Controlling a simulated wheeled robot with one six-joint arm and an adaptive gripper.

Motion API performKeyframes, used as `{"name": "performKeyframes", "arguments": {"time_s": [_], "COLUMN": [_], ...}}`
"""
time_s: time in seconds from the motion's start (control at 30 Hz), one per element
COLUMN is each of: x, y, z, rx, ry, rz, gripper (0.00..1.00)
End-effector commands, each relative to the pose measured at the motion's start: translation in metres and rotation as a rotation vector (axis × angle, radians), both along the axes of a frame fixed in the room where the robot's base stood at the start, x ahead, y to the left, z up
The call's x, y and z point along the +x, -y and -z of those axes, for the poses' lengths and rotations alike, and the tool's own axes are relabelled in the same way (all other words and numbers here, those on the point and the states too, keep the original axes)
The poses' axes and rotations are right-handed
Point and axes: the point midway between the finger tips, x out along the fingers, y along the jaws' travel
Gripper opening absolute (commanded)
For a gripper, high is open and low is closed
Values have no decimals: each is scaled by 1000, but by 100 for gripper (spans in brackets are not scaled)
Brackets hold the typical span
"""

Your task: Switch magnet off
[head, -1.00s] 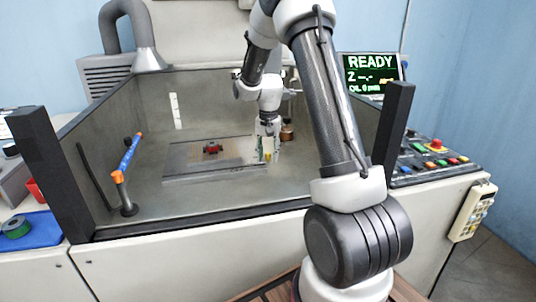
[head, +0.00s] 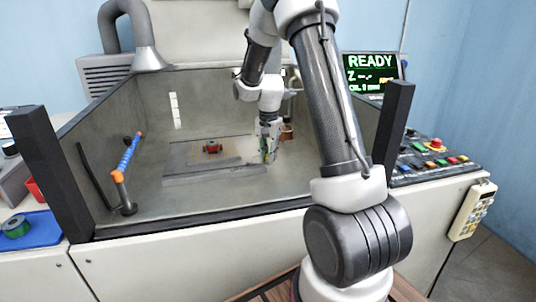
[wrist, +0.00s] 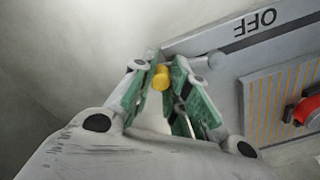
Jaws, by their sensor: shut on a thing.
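The magnet is a grey plate with a striped top (head: 183,153), low in the tank in the head view. In the wrist view its grey side (wrist: 213,100) carries the word OFF (wrist: 257,23), upside down. My gripper (head: 267,157) is at the plate's right end. In the wrist view, my green-padded fingers (wrist: 160,88) are shut on a yellow knob (wrist: 161,76), close beside the plate. A rounded grey piece (wrist: 216,60) sits between the knob and the OFF mark. Whether the knob joins it is hidden by the fingers.
A red and dark part (head: 212,147) sits on the plate; it is partly in the wrist view (wrist: 306,109). A blue and orange hose (head: 129,152) stands at the tank's left. A copper-coloured piece (head: 287,132) is behind my gripper. The tank floor in front is clear.

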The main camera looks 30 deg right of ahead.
Motion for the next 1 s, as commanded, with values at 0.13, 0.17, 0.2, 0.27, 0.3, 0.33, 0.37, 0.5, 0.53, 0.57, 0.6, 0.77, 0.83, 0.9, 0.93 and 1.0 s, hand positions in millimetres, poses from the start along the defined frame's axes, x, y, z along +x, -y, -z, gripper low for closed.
{"name": "performKeyframes", "arguments": {"time_s": [0.13,0.17,0.2,0.27,0.3,0.33,0.37,0.5,0.53,0.57,0.6,0.77,0.83,0.9,0.93,1.0], "x": [-8,-10,-11,-14,-16,-17,-18,-24,-25,-26,-27,-31,-33,-34,-34,-35], "y": [-5,-6,-8,-10,-12,-14,-15,-22,-23,-25,-27,-36,-41,-45,-47,-51], "z": [-1,-1,-1,-1,-1,-1,-1,-1,-1,-1,-1,0,-1,-1,-1,-1], "rx": [0,0,0,-1,0,0,0,0,-1,0,0,0,0,-1,0,0], "ry": [-1,0,0,0,0,0,0,-1,0,0,0,0,0,0,0,-1], "rz": [131,159,197,254,292,321,349,482,510,538,577,728,795,860,889,954], "gripper": [0,0,0,0,0,0,0,0,0,0,0,0,0,0,0,0]}}
